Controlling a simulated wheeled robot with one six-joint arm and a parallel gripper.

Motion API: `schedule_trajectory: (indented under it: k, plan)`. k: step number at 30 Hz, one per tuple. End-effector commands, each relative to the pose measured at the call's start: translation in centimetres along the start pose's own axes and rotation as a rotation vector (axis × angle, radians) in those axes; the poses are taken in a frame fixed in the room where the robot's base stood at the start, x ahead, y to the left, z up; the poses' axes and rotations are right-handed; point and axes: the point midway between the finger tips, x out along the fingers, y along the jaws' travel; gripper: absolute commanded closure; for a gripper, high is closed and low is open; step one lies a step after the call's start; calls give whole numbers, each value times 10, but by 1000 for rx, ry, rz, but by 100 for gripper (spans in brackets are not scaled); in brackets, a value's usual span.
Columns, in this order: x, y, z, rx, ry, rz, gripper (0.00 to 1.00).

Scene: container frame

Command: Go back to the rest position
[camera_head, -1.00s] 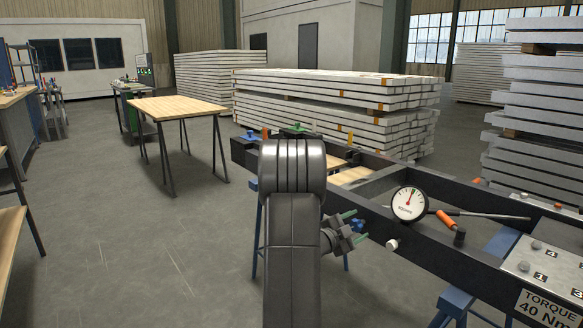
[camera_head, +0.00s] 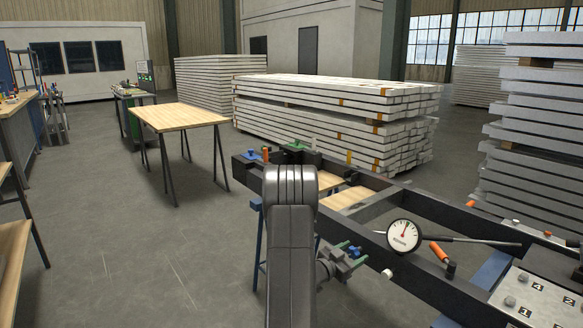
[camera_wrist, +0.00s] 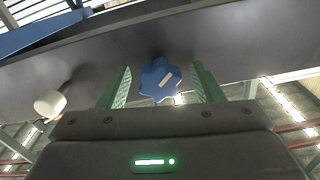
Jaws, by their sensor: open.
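My gripper (camera_head: 353,254) is on my arm's far side, low in the middle of the head view, at the near side of the dark frame (camera_head: 420,270). Its green fingers are open. In the wrist view, my gripper (camera_wrist: 161,70) has a blue star-shaped knob (camera_wrist: 158,82) between its fingers, with a gap on each side. The knob also shows as a small blue spot (camera_head: 355,250) in the head view. The knob sits against the dark side of the frame. My arm hides part of the frame in the head view.
A dial gauge (camera_head: 404,236) and an orange-handled tool (camera_head: 439,252) are on the frame, right of my gripper. A white knob (camera_wrist: 49,103) is left of my gripper in the wrist view. A wooden table (camera_head: 180,115) stands behind.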

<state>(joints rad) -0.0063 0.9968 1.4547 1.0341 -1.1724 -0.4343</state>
Motion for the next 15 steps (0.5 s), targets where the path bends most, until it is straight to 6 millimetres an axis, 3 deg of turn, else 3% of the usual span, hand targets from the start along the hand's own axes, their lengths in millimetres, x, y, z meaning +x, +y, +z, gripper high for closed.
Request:
schedule_trajectory:
  k: [15]
  plan:
    - [0,0,0,-190,-1,0,40]
